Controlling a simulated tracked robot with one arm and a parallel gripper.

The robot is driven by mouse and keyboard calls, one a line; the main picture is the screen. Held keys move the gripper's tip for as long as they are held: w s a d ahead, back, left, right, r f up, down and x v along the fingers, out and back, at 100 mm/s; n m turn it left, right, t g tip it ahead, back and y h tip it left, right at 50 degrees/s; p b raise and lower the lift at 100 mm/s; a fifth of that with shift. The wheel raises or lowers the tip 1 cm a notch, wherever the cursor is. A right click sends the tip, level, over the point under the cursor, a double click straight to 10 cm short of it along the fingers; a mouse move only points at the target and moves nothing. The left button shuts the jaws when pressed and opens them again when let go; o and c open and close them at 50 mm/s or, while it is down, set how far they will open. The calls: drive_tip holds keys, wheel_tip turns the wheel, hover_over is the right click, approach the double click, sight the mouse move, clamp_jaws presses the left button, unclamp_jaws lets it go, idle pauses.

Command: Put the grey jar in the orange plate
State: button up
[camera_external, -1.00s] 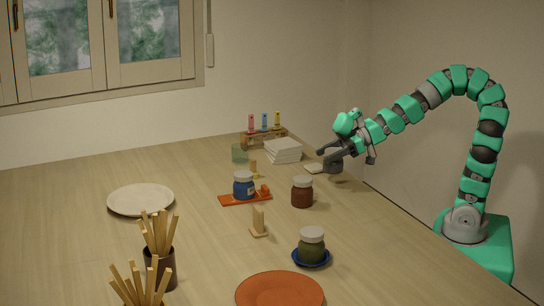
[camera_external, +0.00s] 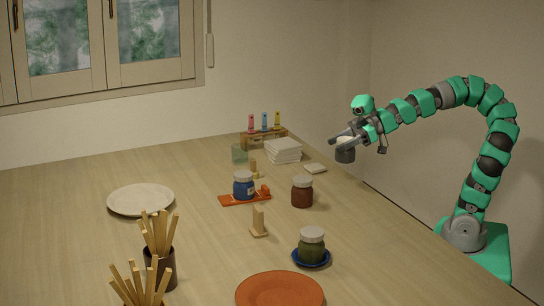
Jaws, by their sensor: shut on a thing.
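The grey jar (camera_external: 345,154) is dark grey with a pale lid. My gripper (camera_external: 343,140) is shut on it and holds it in the air above the table's right edge, near the back. The orange plate (camera_external: 280,290) lies at the front of the table, cut off by the bottom of the picture. No object shows on the visible part of the plate. The plate is well apart from the jar, nearer the camera and to the left.
A green jar (camera_external: 312,247) stands on a blue saucer (camera_external: 326,261) just behind the plate. A brown jar (camera_external: 302,192), a blue jar (camera_external: 243,186) on an orange stand, a wooden block (camera_external: 258,220) and white tiles (camera_external: 283,149) stand farther back. Stick holders (camera_external: 160,268) are front left.

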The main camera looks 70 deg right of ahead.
wheel_tip(320, 180, up, 8)
drive_tip(key=shift+r, duration=0.2)
drive_tip(key=w+a+n+g+y, duration=0.1)
drive_tip(key=w+a, duration=0.2)
drive_tip(key=a, duration=1)
drive_tip(key=w+a, duration=0.2)
drive_tip(key=a, duration=1)
drive_tip(key=s+a+n+g+y, duration=0.1)
drive_tip(key=s+a+n+g, duration=0.1)
drive_tip(key=s+a, duration=0.75)
drive_tip(key=s+a+n+g+y, duration=0.15)
drive_tip(key=s+a, duration=0.35)
drive_tip(key=a, duration=1)
drive_tip(key=p, duration=0.4)
hover_over(273, 304)
drive_tip(key=shift+t, duration=0.25)
drive_tip(key=shift+a+f, duration=0.1)
drive_tip(key=shift+f, duration=6.05)
wheel_tip(273, 304, down, 4)
drive_tip(key=b, duration=0.3)
drive_tip(key=shift+r, duration=0.15)
